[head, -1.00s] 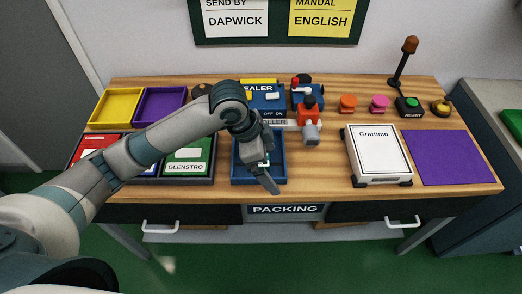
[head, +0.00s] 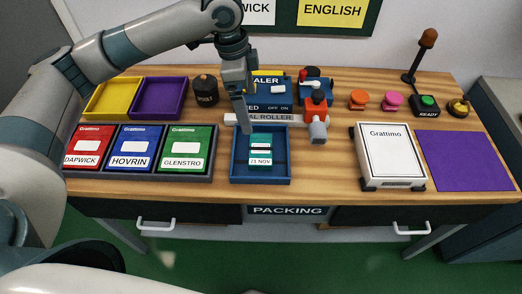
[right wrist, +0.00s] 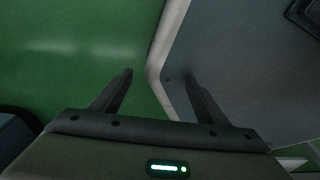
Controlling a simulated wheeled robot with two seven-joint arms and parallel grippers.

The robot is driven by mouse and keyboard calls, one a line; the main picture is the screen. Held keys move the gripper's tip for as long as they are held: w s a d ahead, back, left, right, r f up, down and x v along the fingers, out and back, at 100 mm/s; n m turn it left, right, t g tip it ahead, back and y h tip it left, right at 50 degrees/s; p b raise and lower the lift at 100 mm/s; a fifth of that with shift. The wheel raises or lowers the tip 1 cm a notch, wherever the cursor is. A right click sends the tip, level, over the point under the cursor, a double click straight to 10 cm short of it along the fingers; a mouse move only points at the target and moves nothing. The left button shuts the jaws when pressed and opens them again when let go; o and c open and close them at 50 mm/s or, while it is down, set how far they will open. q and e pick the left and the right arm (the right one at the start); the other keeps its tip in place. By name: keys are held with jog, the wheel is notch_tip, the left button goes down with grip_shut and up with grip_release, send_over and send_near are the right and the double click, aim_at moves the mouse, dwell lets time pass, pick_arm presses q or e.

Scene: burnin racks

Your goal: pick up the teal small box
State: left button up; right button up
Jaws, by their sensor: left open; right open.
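The teal small box (head: 261,150) lies in the blue tray (head: 239,170) at the front middle of the table. It has white labels, one reading 21 NOV. My left gripper (head: 247,128) points down above the back edge of the blue tray, behind and slightly left of the box, apart from it. It is open and empty, though its fingers overlap in the head view. My right gripper (right wrist: 155,85) is open and empty in the right wrist view, over green floor and a grey surface.
Red, blue and green boxes stand in a dark rack (head: 140,176) left of the tray. The sealer (head: 270,95) and a red-and-grey tool (head: 317,118) stand behind it. A white Grattimo box (head: 388,157) and purple mat (head: 468,160) are to the right.

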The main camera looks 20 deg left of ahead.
pick_arm(q)
jog(key=p, duration=0.3)
send_over(256, 148)
notch_tip(256, 148, down, 11)
jog(key=shift+f, duration=0.6)
pick_arm(e)
jog(key=shift+s+d+r+g, duration=0.2)
jog(key=shift+s+d+r, duration=0.05)
jog(key=shift+s+r, duration=0.35)
jog(key=shift+s+d+r+g, duration=0.25)
jog(key=shift+s+r, duration=0.25)
jog(key=shift+s, duration=0.15)
